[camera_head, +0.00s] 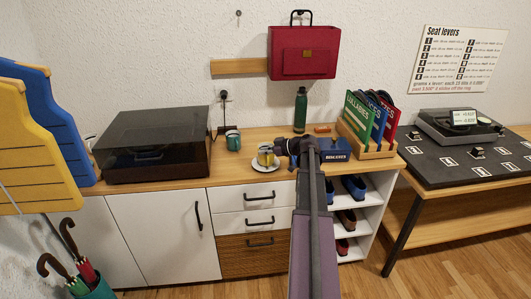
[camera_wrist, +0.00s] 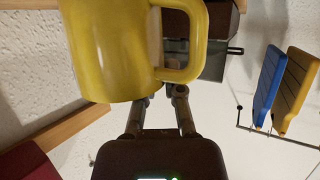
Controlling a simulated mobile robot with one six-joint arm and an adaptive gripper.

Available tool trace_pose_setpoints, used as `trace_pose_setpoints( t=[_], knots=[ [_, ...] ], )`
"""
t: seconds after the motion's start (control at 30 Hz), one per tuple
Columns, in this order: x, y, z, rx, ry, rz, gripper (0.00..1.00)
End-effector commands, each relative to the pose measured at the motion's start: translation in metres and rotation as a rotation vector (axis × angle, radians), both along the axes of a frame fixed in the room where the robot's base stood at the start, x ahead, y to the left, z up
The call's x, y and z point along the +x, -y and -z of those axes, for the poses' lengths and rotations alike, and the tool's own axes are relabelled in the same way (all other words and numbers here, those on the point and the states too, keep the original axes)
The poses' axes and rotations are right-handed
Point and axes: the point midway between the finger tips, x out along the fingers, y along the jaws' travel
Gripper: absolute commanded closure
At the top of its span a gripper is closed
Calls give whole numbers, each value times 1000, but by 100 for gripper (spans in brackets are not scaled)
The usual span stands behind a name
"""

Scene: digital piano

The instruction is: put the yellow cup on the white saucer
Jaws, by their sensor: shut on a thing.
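The yellow cup (camera_head: 265,157) is at the white saucer (camera_head: 258,167) on the wooden cabinet top in the head view. It appears upright, over the saucer; whether its base touches the saucer I cannot tell. My gripper (camera_head: 279,149) reaches it from the right and is shut on it. In the wrist view the yellow cup (camera_wrist: 112,50) fills the upper left, with its handle at the fingertips of my gripper (camera_wrist: 161,93). The exact contact is partly hidden. The saucer is not visible in the wrist view.
A teal mug (camera_head: 233,140) stands left of the saucer, beside a dark-lidded turntable (camera_head: 152,145). A green bottle (camera_head: 300,110) stands behind. A blue box (camera_head: 335,149) and a wooden record rack (camera_head: 368,147) are to the right. Bare cabinet top lies around the saucer.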

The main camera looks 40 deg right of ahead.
Motion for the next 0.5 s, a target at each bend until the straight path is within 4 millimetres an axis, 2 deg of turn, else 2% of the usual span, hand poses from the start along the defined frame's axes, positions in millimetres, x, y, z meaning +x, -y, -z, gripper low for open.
trace_pose_setpoints(
  t=[0.27,0.3,0.4,0.5],
  knots=[
    [0,0,4,0,0,0,100],
    [0,0,3,0,0,0,83],
    [0,0,3,0,0,-1,54],
    [0,0,3,0,0,-1,54]
  ],
)
